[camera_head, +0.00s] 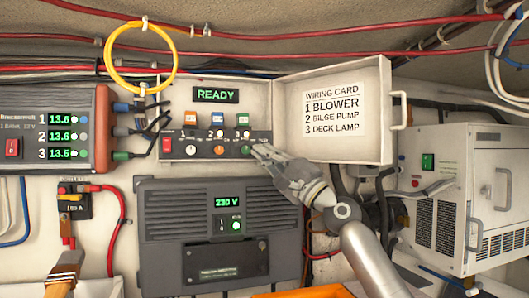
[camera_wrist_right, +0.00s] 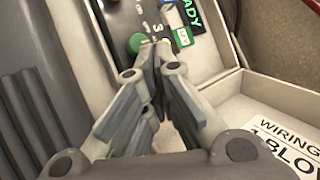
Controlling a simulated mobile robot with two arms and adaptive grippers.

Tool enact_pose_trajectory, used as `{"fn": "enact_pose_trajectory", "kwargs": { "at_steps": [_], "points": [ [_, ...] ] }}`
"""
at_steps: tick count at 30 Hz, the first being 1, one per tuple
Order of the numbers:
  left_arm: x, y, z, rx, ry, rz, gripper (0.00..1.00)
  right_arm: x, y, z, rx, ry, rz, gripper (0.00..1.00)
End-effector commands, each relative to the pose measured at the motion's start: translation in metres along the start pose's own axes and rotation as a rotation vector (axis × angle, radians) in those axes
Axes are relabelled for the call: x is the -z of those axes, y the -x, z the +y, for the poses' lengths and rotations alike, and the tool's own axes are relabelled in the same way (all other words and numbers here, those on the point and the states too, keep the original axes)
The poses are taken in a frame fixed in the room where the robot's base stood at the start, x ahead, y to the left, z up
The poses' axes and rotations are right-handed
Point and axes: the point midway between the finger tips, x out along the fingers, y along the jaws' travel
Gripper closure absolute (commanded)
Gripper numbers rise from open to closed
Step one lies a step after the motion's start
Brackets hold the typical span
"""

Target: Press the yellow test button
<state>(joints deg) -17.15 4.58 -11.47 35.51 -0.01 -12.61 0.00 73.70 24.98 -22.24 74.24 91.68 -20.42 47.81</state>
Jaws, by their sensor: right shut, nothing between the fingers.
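The control panel (camera_head: 175,136) is an open box with a green READY display (camera_head: 215,95) and a row of round knobs. Its right end holds a green knob (camera_head: 246,150), which also shows in the right wrist view (camera_wrist_right: 136,43). My right gripper (camera_head: 259,151) is shut and empty, with its fingertips at the panel's lower right, just right of the green knob. My left gripper is not in view.
The box's open lid (camera_head: 376,100) carries a wiring card (camera_head: 335,110) and stands right of my gripper. A grey 230 V unit (camera_head: 165,225) is below. A battery charger (camera_head: 85,105) is at left, a white vented unit (camera_head: 440,185) at right. A yellow cable loop (camera_head: 108,66) hangs upper left.

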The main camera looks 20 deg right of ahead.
Motion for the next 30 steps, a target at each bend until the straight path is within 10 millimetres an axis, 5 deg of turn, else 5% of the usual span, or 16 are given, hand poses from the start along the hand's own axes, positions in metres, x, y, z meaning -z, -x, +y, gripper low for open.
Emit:
{"fn": "enact_pose_trajectory", "kwargs": {
  "at_steps": [30],
  "points": [
    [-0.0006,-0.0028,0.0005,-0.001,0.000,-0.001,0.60,0.0043,-0.0056,0.0038,0.001,-0.001,0.000,1.00]
  ]
}}
